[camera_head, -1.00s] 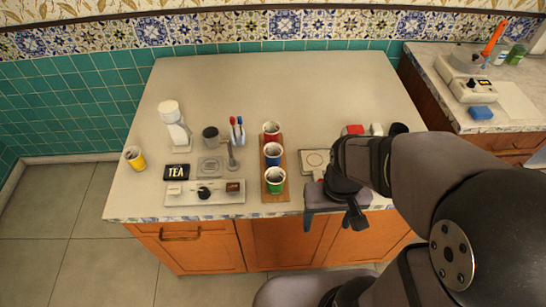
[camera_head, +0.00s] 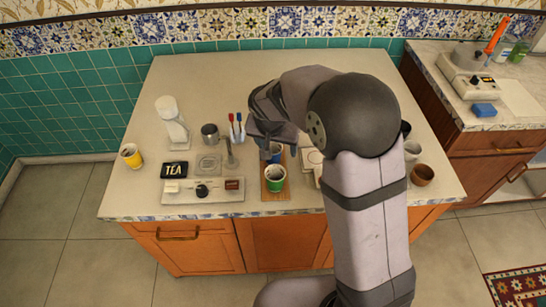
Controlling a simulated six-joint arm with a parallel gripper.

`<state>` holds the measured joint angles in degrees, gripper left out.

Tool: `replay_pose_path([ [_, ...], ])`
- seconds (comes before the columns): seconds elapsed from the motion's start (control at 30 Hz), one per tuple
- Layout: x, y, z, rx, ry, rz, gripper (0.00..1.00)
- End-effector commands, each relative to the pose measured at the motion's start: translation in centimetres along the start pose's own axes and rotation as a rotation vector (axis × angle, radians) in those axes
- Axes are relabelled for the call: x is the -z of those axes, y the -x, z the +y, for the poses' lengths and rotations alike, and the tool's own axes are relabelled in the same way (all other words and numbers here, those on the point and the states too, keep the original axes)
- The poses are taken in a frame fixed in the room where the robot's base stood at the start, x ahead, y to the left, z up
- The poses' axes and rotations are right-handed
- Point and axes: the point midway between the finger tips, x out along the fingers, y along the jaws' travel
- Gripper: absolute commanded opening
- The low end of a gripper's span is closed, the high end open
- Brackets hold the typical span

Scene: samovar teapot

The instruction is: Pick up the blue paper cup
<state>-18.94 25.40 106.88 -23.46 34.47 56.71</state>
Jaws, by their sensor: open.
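My gripper (camera_head: 265,148) is open and points down over the blue cup. I cannot tell whether the fingers touch the cup or sit around it. The red cup at the back of the tray is hidden behind my arm.
Left of the tray stand a grey metal cup (camera_head: 210,134), a holder with red and blue sticks (camera_head: 237,132), a TEA box (camera_head: 174,170) and a yellow cup (camera_head: 132,156). A brown bowl (camera_head: 421,175) is at the right.

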Motion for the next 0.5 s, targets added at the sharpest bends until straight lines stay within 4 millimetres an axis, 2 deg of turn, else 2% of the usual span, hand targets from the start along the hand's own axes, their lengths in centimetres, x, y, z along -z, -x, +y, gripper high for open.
replay_pose_path([
  [0.03,0.3,-0.6,-1.2,0.007,-0.013,0.014,0.65],
  [0.13,0.6,-1.6,-2.0,0.000,-0.033,0.032,0.65],
  [0.37,1.0,-1.8,-2.3,-0.005,-0.046,0.041,0.65],
  [0.5,1.0,-2.7,-2.2,-0.006,-0.046,0.040,0.65],
])
